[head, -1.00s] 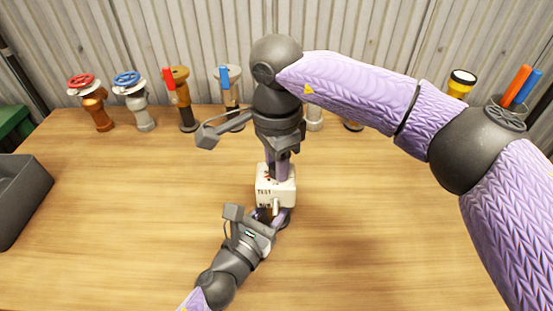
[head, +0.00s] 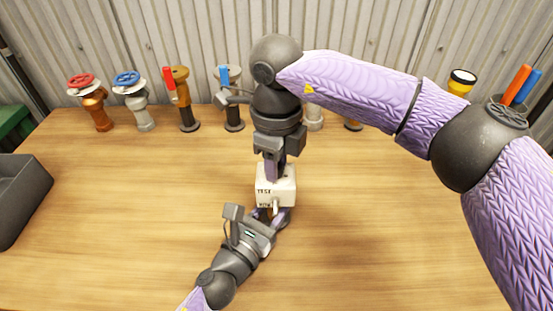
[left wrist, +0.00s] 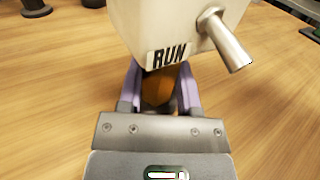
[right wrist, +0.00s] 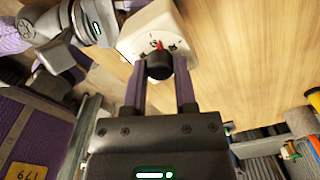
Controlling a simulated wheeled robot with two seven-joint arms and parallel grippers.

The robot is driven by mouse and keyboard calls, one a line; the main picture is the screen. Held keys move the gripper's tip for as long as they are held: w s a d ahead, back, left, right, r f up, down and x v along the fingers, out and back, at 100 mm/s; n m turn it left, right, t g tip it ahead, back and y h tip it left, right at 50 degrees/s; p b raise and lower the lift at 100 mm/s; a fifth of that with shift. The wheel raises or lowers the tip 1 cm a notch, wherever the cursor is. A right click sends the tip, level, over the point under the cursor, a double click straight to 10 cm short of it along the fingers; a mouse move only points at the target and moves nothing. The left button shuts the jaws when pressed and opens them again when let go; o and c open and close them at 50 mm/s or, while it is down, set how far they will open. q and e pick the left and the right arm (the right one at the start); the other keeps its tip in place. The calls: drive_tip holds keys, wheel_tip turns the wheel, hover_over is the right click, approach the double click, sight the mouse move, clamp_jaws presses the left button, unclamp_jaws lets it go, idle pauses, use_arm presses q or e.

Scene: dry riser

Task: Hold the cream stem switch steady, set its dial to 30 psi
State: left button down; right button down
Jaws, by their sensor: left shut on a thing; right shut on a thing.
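The cream stem switch (head: 277,190) stands upright in the middle of the bench. It has a TEST label, a RUN label (left wrist: 168,52) and a metal lever (left wrist: 224,38). My left gripper (head: 268,214) is low at the front, its purple fingers shut on the brown stem (left wrist: 160,88) under the box. My right gripper (head: 272,172) comes down from above. Its fingers are shut on the black dial knob (right wrist: 159,66) on the top face. The red pointer (right wrist: 159,44) shows beyond the knob; the scale marks are too small to read.
Several valves stand along the back wall, among them a red-wheeled one (head: 97,108) and a blue-wheeled one (head: 136,103). A dark tray (head: 22,195) lies at the left. A yellow flashlight (head: 461,82) stands back right. The bench front is mostly clear.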

drive_tip(key=m, duration=0.4)
drive_tip(key=shift+m, duration=2.2)
drive_tip(key=shift+c, duration=2)
unclamp_jaws()
drive_tip(key=shift+r, duration=0.1)
wheel_tip(320, 180, up, 12)
